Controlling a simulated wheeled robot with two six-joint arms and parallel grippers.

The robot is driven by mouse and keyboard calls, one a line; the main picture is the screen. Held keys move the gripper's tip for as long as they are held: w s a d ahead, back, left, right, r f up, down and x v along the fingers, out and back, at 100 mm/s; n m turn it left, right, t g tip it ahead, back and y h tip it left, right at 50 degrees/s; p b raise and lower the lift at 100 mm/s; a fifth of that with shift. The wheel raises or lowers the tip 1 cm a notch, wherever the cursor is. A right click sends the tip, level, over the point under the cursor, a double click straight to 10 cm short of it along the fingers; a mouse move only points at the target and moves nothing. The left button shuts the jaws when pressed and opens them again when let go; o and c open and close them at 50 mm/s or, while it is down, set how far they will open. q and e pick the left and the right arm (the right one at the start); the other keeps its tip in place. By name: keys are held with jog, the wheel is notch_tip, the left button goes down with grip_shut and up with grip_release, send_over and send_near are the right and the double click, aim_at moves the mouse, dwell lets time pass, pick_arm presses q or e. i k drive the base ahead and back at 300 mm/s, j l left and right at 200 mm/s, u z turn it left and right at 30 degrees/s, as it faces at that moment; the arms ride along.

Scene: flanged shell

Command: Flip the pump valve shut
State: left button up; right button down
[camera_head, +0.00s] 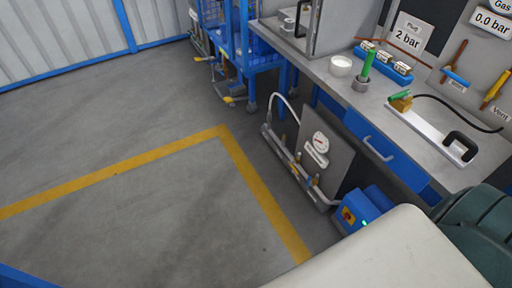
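A grey panel (330,160) with a round white gauge (320,143) stands low in front of the bench. A pipe with several small valves or fittings (310,182) runs along its lower front. A blue pump unit (368,208) with a red and yellow switch (348,215) and a small green light sits at the right end of this pipe. The fittings are too small to tell which is the pump valve or how its handle is turned. Neither of my grippers shows in the head view.
A grey workbench (440,158) with blue drawers (368,140) fills the right side. It carries a white fixture (432,130) with a black handle, a white bowl (341,66) and a green-handled tool. A blue rack (245,50) stands behind. The floor at left is clear.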

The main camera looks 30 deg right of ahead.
aim_at(308, 183)
jog(key=i+j+z, duration=0.1)
jog(key=i+z, duration=0.15)
jog(key=i, duration=0.25)
jog(key=i+j+z, duration=0.25)
jog(key=i, duration=0.25)
jog(key=i+j+z, duration=0.2)
jog(key=i, duration=0.3)
jog(key=i+j+z, duration=0.25)
jog(key=z, duration=0.2)
jog(key=i+j+z, duration=0.55)
jog(key=j+z, duration=0.35)
jog(key=i+j+z, duration=0.1)
jog(key=j+z, duration=0.35)
